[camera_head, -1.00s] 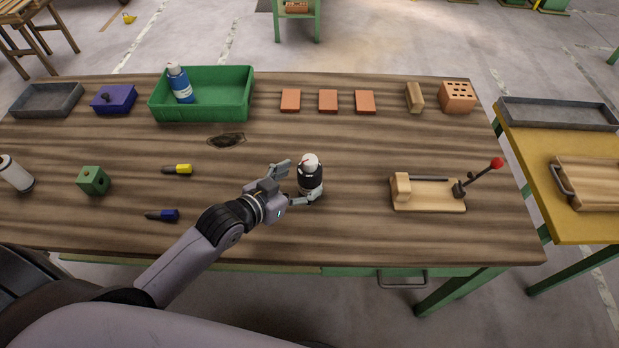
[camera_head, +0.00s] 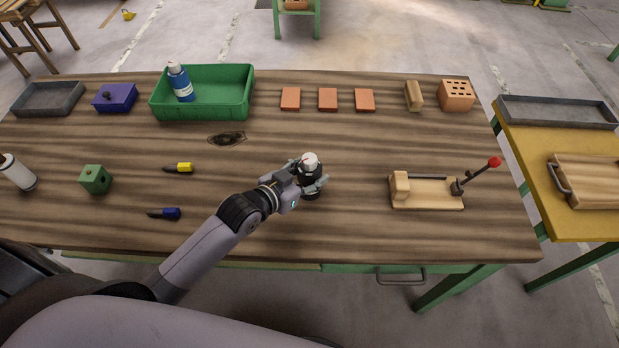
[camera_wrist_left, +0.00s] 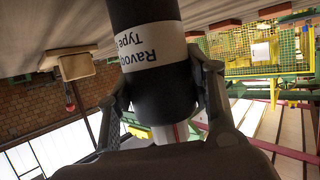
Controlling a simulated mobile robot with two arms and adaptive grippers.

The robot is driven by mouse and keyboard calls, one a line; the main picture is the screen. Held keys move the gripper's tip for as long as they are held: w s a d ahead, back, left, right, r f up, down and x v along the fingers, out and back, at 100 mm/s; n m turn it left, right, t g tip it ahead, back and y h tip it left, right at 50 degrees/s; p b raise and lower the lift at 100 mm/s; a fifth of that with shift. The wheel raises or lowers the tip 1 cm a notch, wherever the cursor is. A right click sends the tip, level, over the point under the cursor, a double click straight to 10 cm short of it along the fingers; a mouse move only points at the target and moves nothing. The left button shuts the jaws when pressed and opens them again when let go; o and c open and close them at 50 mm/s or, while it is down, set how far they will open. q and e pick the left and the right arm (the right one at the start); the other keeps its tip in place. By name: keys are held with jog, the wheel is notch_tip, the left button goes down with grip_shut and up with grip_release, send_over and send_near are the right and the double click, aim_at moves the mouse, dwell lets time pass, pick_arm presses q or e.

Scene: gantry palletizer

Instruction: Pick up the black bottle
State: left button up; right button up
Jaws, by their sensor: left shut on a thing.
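The black bottle (camera_head: 310,170) has a white cap and stands upright on the wooden table (camera_head: 350,225), right of centre. My left gripper (camera_head: 312,181) is shut on it, with a finger on either side of its body. In the left wrist view the black bottle (camera_wrist_left: 150,85) appears upside down, with a pale label carrying dark print. The fingers of my left gripper (camera_wrist_left: 165,100) sit on both its sides there. Whether its base touches the table is hard to tell. My right gripper is not in view.
A green crate (camera_head: 203,112) with a blue bottle (camera_head: 182,84) stands at the back left. Several reddish blocks (camera_head: 328,99) lie behind. A clamp fixture (camera_head: 430,193) with a red-knobbed lever is to the right. Screwdrivers (camera_head: 165,213) and a green block (camera_head: 96,179) lie left. The table around the bottle is clear.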

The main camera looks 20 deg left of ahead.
pick_arm(q)
jog(key=c, duration=0.7)
jog(key=shift+c, duration=0.2)
jog(key=shift+r, duration=0.15)
